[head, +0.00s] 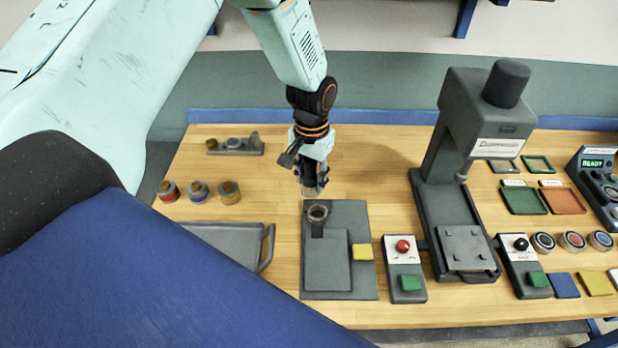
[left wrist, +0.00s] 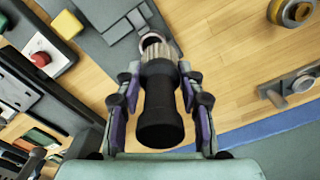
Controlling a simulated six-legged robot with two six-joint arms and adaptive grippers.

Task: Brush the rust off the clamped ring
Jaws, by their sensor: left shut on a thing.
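My left gripper (head: 312,182) hangs above the back edge of the grey fixture plate (head: 360,215). It is shut on a dark-handled brush, whose handle (left wrist: 160,110) and pale bristles (left wrist: 163,47) show in the left wrist view. The ring (head: 318,212) sits in the clamp at the back of the fixture. It also shows in the left wrist view (left wrist: 152,40), right by the bristle end. The bristles look close to the ring, but I cannot tell whether they touch. Rust on the ring is too small to make out. My right gripper is not in view.
A grey tray (head: 268,250) and several coloured-banded pots (head: 198,190) stand left of the fixture. A small rack (head: 236,147) lies behind. The grinder press (head: 450,140) and a red-button box (head: 403,247) stand to the right. Bare wood lies behind the fixture.

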